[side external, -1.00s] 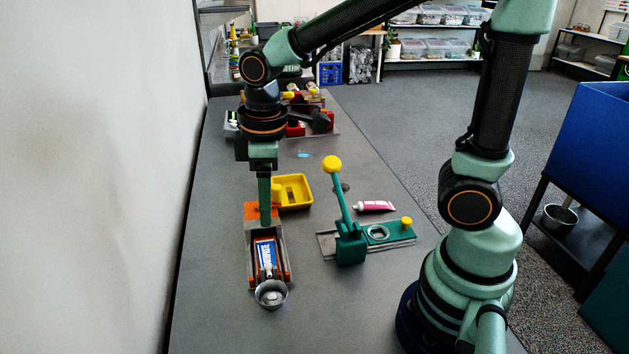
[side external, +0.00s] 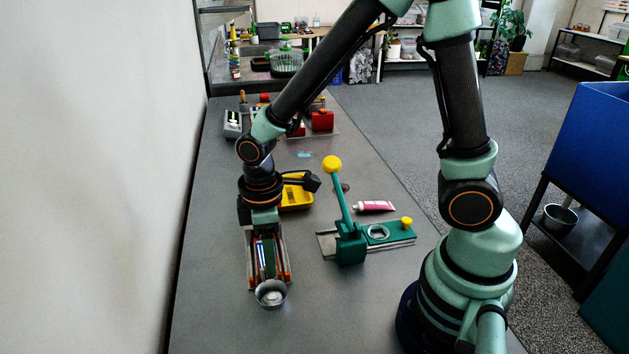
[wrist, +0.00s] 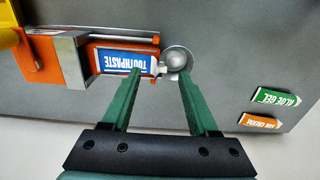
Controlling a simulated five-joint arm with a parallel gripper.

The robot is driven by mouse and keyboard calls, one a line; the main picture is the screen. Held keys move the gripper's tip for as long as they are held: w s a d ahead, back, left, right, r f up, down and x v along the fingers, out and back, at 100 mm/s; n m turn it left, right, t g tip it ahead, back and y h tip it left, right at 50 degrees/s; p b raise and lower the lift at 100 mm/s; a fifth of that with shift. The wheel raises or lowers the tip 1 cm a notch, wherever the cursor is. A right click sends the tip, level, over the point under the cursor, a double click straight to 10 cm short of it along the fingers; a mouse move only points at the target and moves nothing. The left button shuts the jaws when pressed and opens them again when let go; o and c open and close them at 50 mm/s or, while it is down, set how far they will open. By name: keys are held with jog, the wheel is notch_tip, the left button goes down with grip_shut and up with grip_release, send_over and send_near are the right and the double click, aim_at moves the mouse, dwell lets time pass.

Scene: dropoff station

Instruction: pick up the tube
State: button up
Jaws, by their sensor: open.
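A blue and white tube (wrist: 120,60) labelled TOOTHPASTE lies in an orange and grey holder (wrist: 75,58) in the wrist view, its nozzle end towards a small metal bowl (wrist: 178,55). In the side view the tube (side external: 259,261) is partly hidden by my gripper. My gripper (wrist: 161,72) is open with green fingers. The left finger overlaps the tube's lower right end in the wrist view; the right finger is over the bowl's side. I cannot tell whether either touches. A pink and white tube (side external: 374,206) lies on the table to the right.
A green lever press (side external: 350,242) with a yellow knob stands right of the holder. Green (wrist: 276,96) and orange (wrist: 260,121) labels lie at right in the wrist view. The front of the table (side external: 330,315) is clear.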

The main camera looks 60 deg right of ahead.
jog(key=shift+f, duration=1.3)
jog(key=shift+c, duration=0.3)
grip_shut()
jog(key=shift+r, duration=0.2)
